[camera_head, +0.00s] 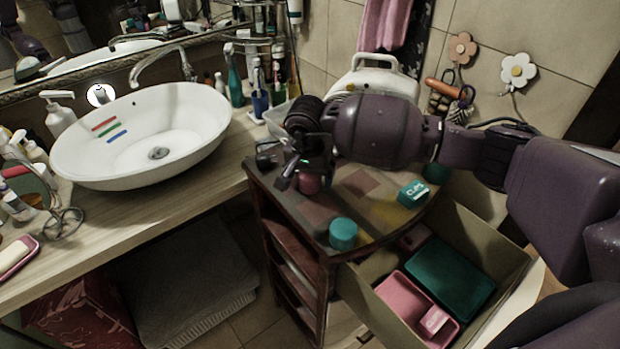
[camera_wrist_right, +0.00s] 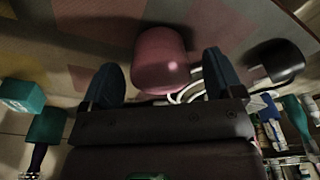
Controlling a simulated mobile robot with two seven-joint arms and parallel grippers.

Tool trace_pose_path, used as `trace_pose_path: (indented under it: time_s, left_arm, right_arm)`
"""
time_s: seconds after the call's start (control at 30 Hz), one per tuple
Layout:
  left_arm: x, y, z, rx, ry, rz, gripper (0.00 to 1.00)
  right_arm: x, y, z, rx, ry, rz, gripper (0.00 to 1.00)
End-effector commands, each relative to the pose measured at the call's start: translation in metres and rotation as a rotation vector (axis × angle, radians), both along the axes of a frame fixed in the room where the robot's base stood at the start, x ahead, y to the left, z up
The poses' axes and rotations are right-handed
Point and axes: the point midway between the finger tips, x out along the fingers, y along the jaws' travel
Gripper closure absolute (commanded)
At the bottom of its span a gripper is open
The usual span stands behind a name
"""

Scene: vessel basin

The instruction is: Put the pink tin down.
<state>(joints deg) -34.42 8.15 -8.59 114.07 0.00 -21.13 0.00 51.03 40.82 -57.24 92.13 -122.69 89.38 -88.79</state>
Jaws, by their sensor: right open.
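The pink tin (camera_head: 309,183) stands on the top of the small cabinet (camera_head: 300,208), near its left side, partly hidden under my right gripper (camera_head: 305,172). In the right wrist view the pink tin (camera_wrist_right: 160,58) sits between the two spread blue fingers of my right gripper (camera_wrist_right: 161,70). A gap shows between the tin and each finger, so the gripper is open around it and not clamped on it. My left gripper is not in view.
On the cabinet top are a teal tin (camera_head: 343,233), a teal box (camera_head: 412,194) and a dark item (camera_head: 268,158). Below, an open drawer (camera_head: 490,232) holds a pink tray (camera_head: 398,293) and a green tray (camera_head: 450,278). A white basin (camera_head: 190,120) stands left on the counter.

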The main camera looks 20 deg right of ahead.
Motion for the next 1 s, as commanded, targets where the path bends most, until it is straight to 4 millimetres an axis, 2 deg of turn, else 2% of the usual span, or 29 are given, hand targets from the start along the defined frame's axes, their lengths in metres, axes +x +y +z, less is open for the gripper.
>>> trace_pose_path:
  time_s: [0.3,0.6,0.7,1.0]
  left_arm:
    - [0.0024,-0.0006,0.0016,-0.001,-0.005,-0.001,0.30]
    - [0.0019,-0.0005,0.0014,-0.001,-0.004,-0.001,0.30]
    - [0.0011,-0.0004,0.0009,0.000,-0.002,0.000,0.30]
    - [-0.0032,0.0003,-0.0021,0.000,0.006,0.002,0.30]
  right_arm:
    - [0.0006,0.0000,-0.0049,0.001,-0.001,0.000,0.14]
    - [0.0006,-0.0002,-0.0047,0.001,-0.001,0.000,0.60]
    - [0.0007,-0.0001,-0.0045,0.001,-0.001,0.000,0.71]
    - [0.0014,-0.0005,0.0026,0.001,-0.003,-0.001,0.71]
